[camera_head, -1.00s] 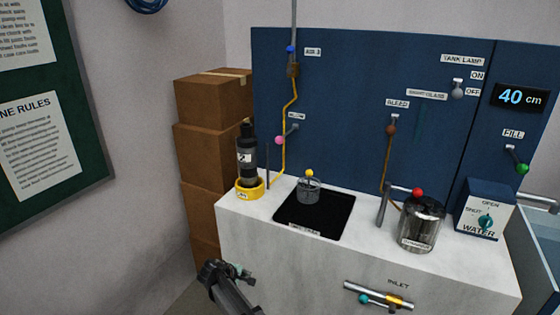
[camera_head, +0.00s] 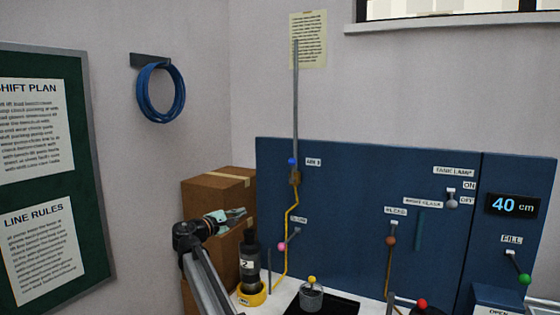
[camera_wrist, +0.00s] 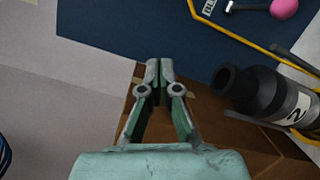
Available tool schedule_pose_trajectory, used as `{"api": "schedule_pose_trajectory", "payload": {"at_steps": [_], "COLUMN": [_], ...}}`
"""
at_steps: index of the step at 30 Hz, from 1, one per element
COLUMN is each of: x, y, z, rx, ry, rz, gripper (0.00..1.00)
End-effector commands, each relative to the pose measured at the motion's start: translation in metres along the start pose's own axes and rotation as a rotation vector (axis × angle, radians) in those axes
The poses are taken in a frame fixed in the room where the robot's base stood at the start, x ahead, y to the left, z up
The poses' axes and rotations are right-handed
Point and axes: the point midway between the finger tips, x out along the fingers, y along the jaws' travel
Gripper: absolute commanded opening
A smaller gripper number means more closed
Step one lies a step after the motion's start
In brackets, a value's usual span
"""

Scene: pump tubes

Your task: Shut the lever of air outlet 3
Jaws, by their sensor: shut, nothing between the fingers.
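The air outlet labelled AIR 3 (camera_head: 313,162) is on the blue panel, at its left side. Its small blue lever knob (camera_head: 292,161) sits just above a brown valve body (camera_head: 295,178) on a grey vertical pipe. The lever's exact angle is too small to tell. My gripper (camera_head: 240,213) is left of and below this valve, in front of the cardboard boxes, clearly apart from it. In the wrist view my gripper (camera_wrist: 158,66) has its fingers together and empty. The blue knob does not show in the wrist view.
A dark bottle marked 2 (camera_head: 249,262) stands in a yellow ring (camera_head: 251,295) below my gripper. A pink-knobbed lever (camera_head: 282,246) and yellow tube (camera_head: 288,225) are on the panel's left. Cardboard boxes (camera_head: 215,200) stand behind my gripper. The wall above the panel is mostly clear.

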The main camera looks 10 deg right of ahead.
Motion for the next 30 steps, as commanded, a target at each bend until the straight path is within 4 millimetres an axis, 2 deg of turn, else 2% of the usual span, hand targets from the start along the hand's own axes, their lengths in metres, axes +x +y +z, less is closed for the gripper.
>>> {"api": "schedule_pose_trajectory", "payload": {"at_steps": [1, 3, 6, 9, 23, 26, 30], "x": [0.011, 0.019, 0.028, 0.032, 0.034, 0.039, 0.055], "y": [0.032, 0.056, 0.079, 0.092, 0.096, 0.096, 0.099], "z": [0.020, 0.039, 0.061, 0.072, 0.077, 0.077, 0.080], "rx": [-0.003, -0.013, -0.020, -0.027, -0.029, -0.029, -0.029], "ry": [-0.036, -0.076, -0.119, -0.144, -0.153, -0.153, -0.154], "rz": [0.018, 0.038, 0.057, 0.068, 0.072, 0.072, 0.072], "gripper": [0.00, 0.00, 0.00, 0.00, 0.00, 0.00, 0.00]}}
